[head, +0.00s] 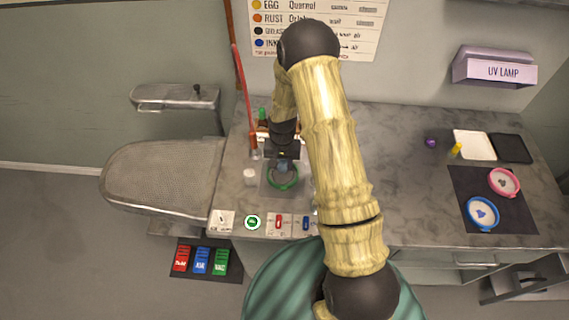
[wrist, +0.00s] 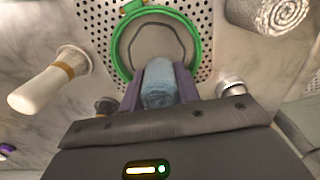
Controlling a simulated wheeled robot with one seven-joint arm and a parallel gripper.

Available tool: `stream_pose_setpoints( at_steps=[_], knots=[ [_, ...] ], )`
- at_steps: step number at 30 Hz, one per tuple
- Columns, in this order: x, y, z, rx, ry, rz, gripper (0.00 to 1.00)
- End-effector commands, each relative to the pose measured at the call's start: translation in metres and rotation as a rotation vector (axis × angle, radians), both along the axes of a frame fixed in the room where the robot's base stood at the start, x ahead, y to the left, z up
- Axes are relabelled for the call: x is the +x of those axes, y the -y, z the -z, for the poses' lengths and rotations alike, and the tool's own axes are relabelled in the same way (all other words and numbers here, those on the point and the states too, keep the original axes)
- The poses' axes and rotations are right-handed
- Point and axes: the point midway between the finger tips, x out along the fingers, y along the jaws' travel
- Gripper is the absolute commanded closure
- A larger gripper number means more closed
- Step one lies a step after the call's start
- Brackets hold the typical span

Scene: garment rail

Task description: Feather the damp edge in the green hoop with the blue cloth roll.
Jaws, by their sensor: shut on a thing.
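The green hoop (head: 283,187) lies on a perforated plate on the counter, left of my arm in the head view. In the wrist view the green hoop (wrist: 115,50) holds pale fabric with a darker, curved outline on it. My gripper (wrist: 160,85) is shut on the blue cloth roll (wrist: 158,88), at the hoop's near side. The roll's end reaches inside the ring. I cannot tell whether it touches the fabric. In the head view my gripper (head: 284,163) is over the hoop's back edge and mostly hides the roll.
A white cylinder (head: 250,177) stands left of the hoop. A grey rolled towel (wrist: 268,14) is close by in the wrist view. Cards with coloured items (head: 279,223) line the front edge. Pink (head: 516,182) and blue (head: 483,226) hoops lie on a dark mat at right.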

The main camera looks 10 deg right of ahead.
Motion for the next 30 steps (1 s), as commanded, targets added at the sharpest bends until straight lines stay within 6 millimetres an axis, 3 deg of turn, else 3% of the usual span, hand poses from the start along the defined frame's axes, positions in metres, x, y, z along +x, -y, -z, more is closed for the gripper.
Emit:
stream_pose_setpoints(
  at_steps=[30],
  knots=[
    [-0.001,-0.015,0.002,0.0,0.001,0.0,0.93]
  ],
)
